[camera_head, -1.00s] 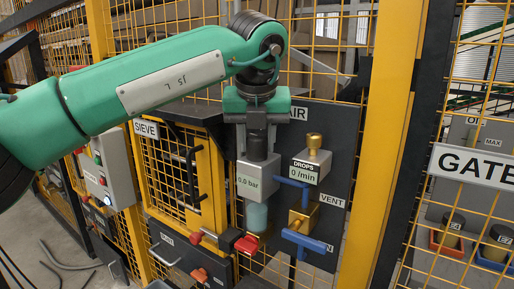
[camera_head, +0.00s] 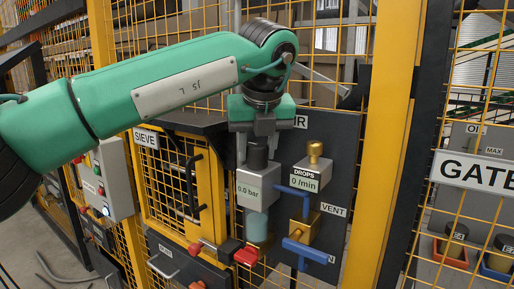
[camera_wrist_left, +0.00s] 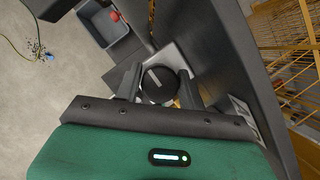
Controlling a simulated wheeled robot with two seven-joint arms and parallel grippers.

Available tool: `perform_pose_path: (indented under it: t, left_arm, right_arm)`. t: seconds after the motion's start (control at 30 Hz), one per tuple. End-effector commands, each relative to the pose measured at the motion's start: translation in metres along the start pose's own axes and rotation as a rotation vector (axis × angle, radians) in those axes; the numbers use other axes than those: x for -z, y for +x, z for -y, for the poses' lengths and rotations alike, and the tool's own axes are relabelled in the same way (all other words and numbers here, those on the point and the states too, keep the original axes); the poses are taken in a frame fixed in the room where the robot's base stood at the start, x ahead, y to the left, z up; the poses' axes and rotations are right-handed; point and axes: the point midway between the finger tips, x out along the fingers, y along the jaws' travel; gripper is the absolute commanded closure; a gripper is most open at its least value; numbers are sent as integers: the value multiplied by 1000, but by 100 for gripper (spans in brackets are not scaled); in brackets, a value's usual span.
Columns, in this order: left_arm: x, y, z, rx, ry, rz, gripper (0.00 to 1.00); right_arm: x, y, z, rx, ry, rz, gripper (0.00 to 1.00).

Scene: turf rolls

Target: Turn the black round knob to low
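The black round knob (camera_wrist_left: 160,86) shows from above in the left wrist view, with a pale pointer mark on its top face. In the head view the knob (camera_head: 257,155) sits on top of a grey regulator block (camera_head: 258,188) whose display reads 0.0 bar. My left gripper (camera_head: 262,130) points down just above the knob. In the left wrist view its two fingers (camera_wrist_left: 160,87) stand apart on either side of the knob, and it looks open. No "low" label can be read. My right gripper is out of view.
A red-handled valve (camera_head: 245,256) is below. The SIEVE door (camera_head: 178,180) with its black handle is on the left. A yellow post (camera_head: 392,130) stands further right.

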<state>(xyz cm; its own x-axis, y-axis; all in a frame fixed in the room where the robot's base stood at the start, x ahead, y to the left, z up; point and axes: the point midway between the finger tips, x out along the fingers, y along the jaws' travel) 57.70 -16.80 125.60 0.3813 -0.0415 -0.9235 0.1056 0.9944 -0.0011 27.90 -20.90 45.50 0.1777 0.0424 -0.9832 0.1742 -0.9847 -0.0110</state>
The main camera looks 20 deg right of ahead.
Motion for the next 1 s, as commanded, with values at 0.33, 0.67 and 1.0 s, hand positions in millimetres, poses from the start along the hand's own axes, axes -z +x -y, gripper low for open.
perform_pose_path:
  t: [0.33, 0.67, 1.0]
  left_arm:
    - [0, 0, 0, 0, 1, -1, 41]
    - [0, -42, 0, 0, 1, 3, 41]
    - [0, -116, 0, 1, 0, 2, 41]
  right_arm:
    - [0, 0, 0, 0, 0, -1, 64]
    - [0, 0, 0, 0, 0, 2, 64]
    - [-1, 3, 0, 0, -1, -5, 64]
